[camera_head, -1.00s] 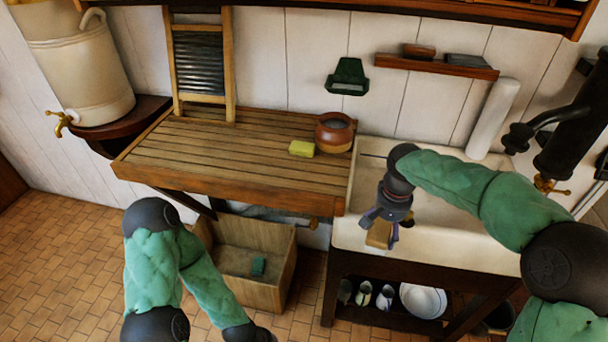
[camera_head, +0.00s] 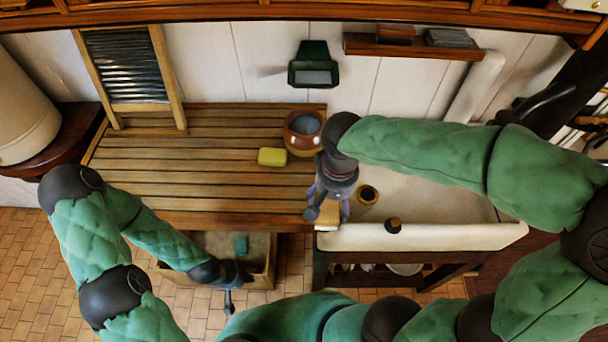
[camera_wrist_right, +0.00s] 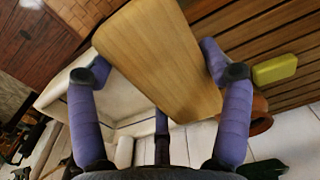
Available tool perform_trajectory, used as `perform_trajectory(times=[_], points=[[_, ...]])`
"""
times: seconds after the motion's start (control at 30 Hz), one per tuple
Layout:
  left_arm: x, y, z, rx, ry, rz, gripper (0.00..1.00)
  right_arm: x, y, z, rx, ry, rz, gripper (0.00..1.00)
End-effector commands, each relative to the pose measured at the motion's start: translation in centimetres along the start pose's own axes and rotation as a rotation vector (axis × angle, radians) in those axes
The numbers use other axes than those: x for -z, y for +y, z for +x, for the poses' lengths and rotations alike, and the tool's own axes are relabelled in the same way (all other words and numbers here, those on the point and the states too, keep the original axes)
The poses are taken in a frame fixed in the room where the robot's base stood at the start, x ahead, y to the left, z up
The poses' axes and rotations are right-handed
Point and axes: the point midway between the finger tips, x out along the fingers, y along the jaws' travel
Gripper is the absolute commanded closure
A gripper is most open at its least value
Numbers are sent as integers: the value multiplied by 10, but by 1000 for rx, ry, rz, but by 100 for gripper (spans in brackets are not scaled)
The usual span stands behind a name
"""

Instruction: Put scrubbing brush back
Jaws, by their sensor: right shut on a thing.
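The scrubbing brush (camera_head: 327,218), seen as a pale wooden block, is in my right gripper (camera_head: 326,206) near the front left corner of the sink. In the right wrist view, its broad wooden face (camera_wrist_right: 160,55) lies between the fingers of the right gripper (camera_wrist_right: 158,74); its bristles are hidden. I cannot tell whether it touches the sink rim. My left gripper (camera_head: 229,294) hangs low in front of the wooden crate, away from the brush; its fingers are too small to read.
A yellow sponge (camera_head: 272,157) and a brown pot (camera_head: 303,132) stand on the slatted drainboard (camera_head: 200,180). The white sink (camera_head: 440,237) is to the right. A green wall holder (camera_head: 314,63) and a small wooden shelf (camera_head: 410,48) hang behind.

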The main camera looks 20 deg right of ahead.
Motion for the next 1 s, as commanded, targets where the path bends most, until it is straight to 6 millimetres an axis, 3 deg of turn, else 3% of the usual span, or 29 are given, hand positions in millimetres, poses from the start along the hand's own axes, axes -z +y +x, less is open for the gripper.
perform_trajectory(times=[0.43,0.6,1.0], points=[[0,-1,2,0,0,0,100,75,-34,39,-2,-3,0,71],[0,-2,5,0,0,0,100,96,-44,70,-2,-4,0,71],[1,-2,6,0,1,0,100,116,-53,96,-1,-2,-1,71]])
